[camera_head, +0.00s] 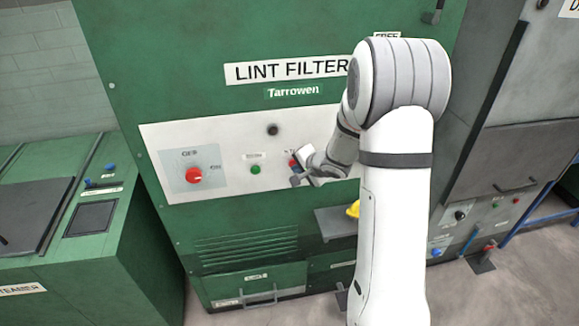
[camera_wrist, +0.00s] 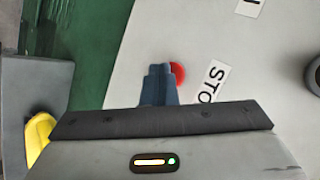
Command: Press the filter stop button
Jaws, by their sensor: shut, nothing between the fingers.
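The lint filter machine (camera_head: 200,130) is a green cabinet with a pale control panel (camera_head: 225,150). In the wrist view the red button (camera_wrist: 179,73) shows just beyond my fingertips, beside a label (camera_wrist: 213,82) reading "STO", the rest cut off. My gripper (camera_head: 297,177) is shut and empty, its blue-grey fingers (camera_wrist: 158,72) close in front of the button and partly covering it. I cannot tell whether they touch it.
A grey shelf (camera_head: 335,222) with a yellow object (camera_head: 353,209) juts out below. Other machines stand at left and right.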

